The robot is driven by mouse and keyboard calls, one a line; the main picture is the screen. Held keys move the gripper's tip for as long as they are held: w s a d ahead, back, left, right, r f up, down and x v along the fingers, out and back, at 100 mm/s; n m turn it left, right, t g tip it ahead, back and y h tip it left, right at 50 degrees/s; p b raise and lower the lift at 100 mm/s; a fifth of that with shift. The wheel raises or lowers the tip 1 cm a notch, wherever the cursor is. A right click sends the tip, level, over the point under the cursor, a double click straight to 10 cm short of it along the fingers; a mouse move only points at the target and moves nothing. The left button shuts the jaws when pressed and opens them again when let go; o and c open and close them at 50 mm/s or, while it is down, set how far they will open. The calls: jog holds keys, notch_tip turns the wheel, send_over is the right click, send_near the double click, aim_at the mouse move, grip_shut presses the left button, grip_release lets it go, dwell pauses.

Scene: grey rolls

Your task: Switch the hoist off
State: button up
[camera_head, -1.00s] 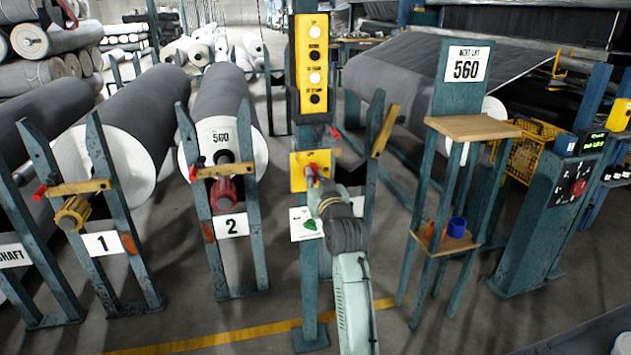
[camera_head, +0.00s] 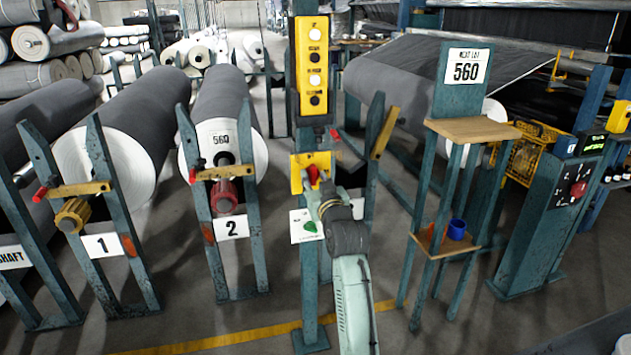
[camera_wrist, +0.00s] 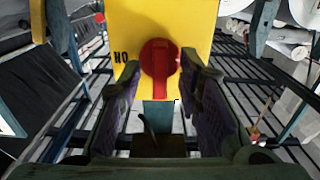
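The hoist switch is a red rotary knob (camera_wrist: 160,68) on a yellow plate (camera_wrist: 135,25), with its grip bar upright. In the head view the yellow plate (camera_head: 297,163) is on the post below the button box, and the knob (camera_head: 313,175) is partly hidden by my gripper. In the wrist view my gripper (camera_wrist: 160,80) is open, with one dark finger on each side of the knob. Narrow gaps seem to show between the fingertips and the knob; contact is hard to judge.
The yellow button box (camera_head: 314,65) is above on the same post. Stands 1 and 2 with grey rolls (camera_head: 218,100) are to the left. A wooden-shelved stand (camera_head: 470,129) holding a blue cup (camera_head: 457,229) and a control pedestal (camera_head: 545,235) are to the right.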

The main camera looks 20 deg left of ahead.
jog(key=v, duration=1.2)
